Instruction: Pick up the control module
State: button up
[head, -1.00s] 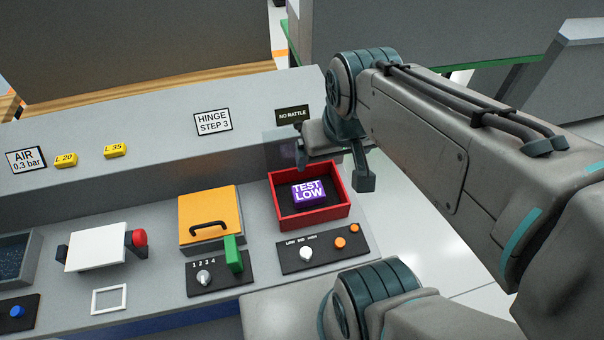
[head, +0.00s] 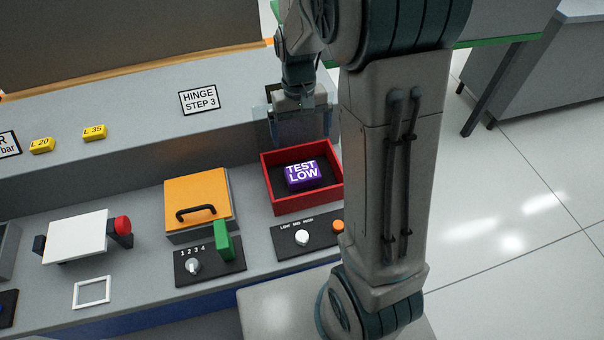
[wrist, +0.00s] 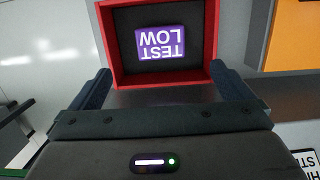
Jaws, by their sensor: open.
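A purple block labelled "TEST LOW" (head: 303,174), which fits the control module, lies on the dark floor of an open red box (head: 302,203). In the wrist view the purple block (wrist: 160,43) shows label upside down inside the red box (wrist: 214,30). My gripper (head: 300,138) is open and empty, pointing down above the back of the red box. In the wrist view its two fingers (wrist: 161,82) are spread wide at the box's near edge, with the block beyond them. My arm hides the right end of the red box in the head view.
A dark panel with a white knob (head: 302,237) is in front of the box. An orange-lidded box (head: 197,198) and a green lever (head: 223,240) stand to the left. A raised ledge with a "HINGE STEP 3" sign (head: 199,100) runs behind. Open floor lies right.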

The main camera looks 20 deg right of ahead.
send_over(303, 171)
jog(key=f, duration=0.9)
jog(key=shift+w+f+p, duration=0.15)
jog(key=shift+w+p, duration=0.2)
jog(key=shift+w, duration=0.05)
jog(key=shift+s+f, duration=0.25)
jog(key=shift+f, duration=1.2)
jog(key=shift+s+f, duration=0.2)
jog(key=shift+f, duration=1.2)
jog(key=c, duration=1)
jog(key=shift+r, duration=0.15)
